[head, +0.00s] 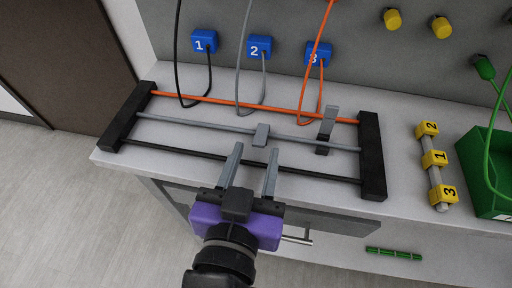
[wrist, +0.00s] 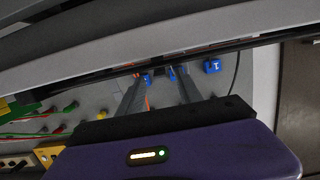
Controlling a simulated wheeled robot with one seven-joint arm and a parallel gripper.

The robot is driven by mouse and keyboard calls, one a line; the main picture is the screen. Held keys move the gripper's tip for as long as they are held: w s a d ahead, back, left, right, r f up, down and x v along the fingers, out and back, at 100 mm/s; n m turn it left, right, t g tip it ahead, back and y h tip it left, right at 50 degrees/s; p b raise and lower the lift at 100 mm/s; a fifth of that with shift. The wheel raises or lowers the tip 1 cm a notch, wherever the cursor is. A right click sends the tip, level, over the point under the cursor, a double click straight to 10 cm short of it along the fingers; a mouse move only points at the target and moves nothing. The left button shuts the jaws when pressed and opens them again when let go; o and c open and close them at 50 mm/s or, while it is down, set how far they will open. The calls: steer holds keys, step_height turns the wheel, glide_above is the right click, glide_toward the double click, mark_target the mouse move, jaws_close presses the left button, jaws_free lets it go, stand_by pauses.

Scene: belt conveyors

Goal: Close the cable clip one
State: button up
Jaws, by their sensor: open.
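A rack with black end bars (head: 371,155) carries an orange, a grey and a black cable between its ends. A small grey clip (head: 261,135) sits on the middle grey cable. A longer grey and black clip (head: 327,130) stands across the orange and grey cables to the right. I see no number on either clip, so I cannot tell which is clip one. My gripper (head: 254,152) is open and empty, its two grey fingers over the front black cable, just in front of the small clip. The fingers also show in the wrist view (wrist: 155,76).
Blue blocks numbered 1 (head: 204,41), 2 (head: 259,47) and 3 (head: 319,54) with hanging cables are on the back panel. Yellow numbered blocks (head: 434,158) and a green bin (head: 483,172) are at the right. A drawer handle (head: 297,240) is below the table edge.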

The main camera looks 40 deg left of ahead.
steer(key=p+v, duration=0.1)
steer(key=v, duration=0.3)
steer(key=shift+s+d+r, duration=0.1)
steer(key=shift+r, duration=0.15)
steer(key=shift+p+v, duration=0.45)
steer(key=shift+v, duration=0.3)
steer(key=shift+f, duration=0.15)
